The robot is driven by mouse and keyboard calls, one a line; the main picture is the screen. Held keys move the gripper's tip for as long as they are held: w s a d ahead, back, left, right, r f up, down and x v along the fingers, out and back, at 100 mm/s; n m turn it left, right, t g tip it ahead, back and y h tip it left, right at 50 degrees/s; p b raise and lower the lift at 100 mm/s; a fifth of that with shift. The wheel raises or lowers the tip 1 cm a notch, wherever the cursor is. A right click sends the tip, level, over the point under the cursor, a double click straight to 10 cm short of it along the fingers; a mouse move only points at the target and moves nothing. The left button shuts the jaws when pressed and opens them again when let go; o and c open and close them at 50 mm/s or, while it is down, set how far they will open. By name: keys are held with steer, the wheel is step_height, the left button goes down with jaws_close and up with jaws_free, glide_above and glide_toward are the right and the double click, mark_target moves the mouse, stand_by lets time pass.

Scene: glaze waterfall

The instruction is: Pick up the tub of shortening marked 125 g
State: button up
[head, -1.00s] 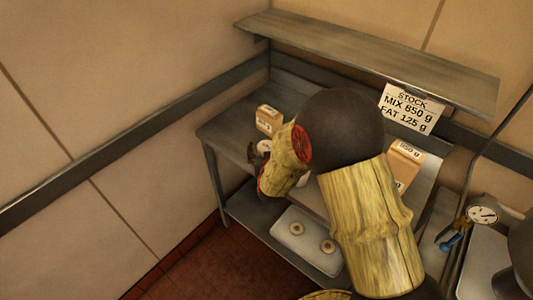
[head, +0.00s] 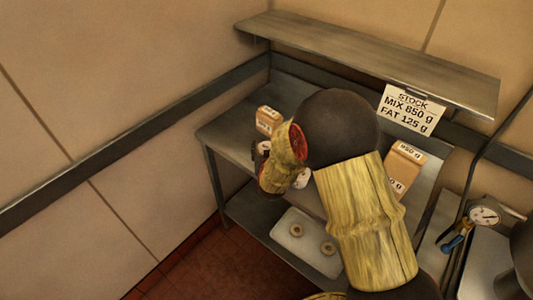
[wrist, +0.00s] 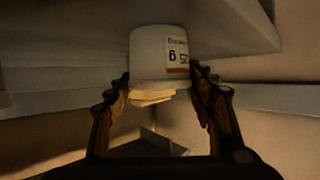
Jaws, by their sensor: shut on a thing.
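A white tub (wrist: 148,60) is between the two fingers of my gripper (wrist: 165,100) in the wrist view, which looks upside down. Its label (wrist: 178,52) is partly cut off at the side; the visible characters look like an inverted "5 g", and the full weight cannot be read. My gripper is shut on this tub. In the head view my gripper (head: 260,158) is over the left part of the metal table (head: 228,134), mostly hidden behind my arm. I cannot tell whether the tub is clear of the tabletop.
A carton (head: 268,120) stands just behind my gripper. A larger carton marked 850 g (head: 404,165) stands at the table's right. A stock sign (head: 408,110) reads MIX 850 g, FAT 125 g below a wall shelf (head: 370,60). A tray (head: 290,240) lies on the lower shelf.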

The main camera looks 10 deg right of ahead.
steer(key=c, duration=0.5)
